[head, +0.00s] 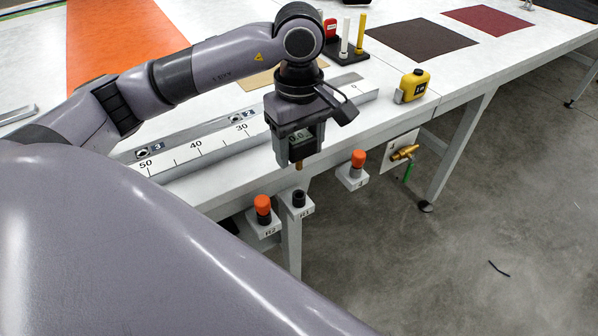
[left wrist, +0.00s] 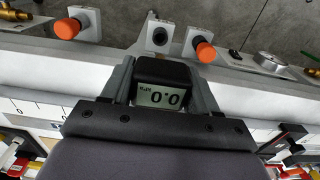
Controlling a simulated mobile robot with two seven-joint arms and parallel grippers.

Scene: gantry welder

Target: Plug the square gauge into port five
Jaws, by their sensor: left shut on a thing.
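My left gripper (head: 299,140) is shut on the square gauge (head: 303,144), a dark block with a small display. In the left wrist view the gauge (left wrist: 160,82) sits between the fingers and its display reads 0.0. A brass stem (head: 299,165) points down from it, in the air above the front edge. Below it is an uncapped black port (head: 299,198) on a white bracket marked R1. To its left, the R2 port (head: 263,210) has an orange cap. To its right another port (head: 357,165) has an orange cap; its label is unclear. No label five is readable. My right gripper is out of view.
A long numbered rail (head: 205,148) lies along the table (head: 225,195). A yellow tape measure (head: 413,85) stands near the edge. A brass valve (head: 403,152) is mounted right of the ports. A black rack (head: 345,50) holds coloured posts behind the gripper.

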